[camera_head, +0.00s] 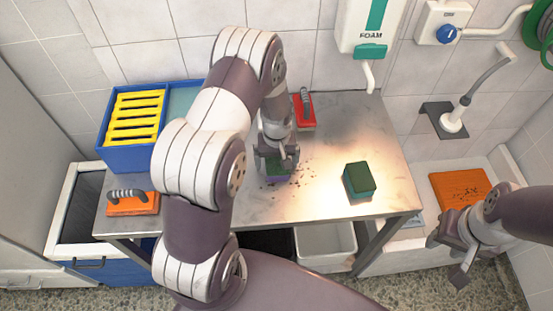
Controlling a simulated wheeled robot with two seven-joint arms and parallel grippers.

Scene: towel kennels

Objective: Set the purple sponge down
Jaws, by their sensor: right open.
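The purple sponge (278,178), with a dark green top, is at the middle of the metal table (325,198). My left gripper (277,163) points down over it, with its fingers at the sponge's sides, shut on it. The fingers hide much of the sponge. I cannot tell whether its underside touches the tabletop. My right gripper (452,262) is open and empty, off the table's right side.
A green sponge block (359,181) stands to the right, past dark crumbs. A blue bin with a yellow rack (133,118) stands at the back left. My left arm hides the left middle.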

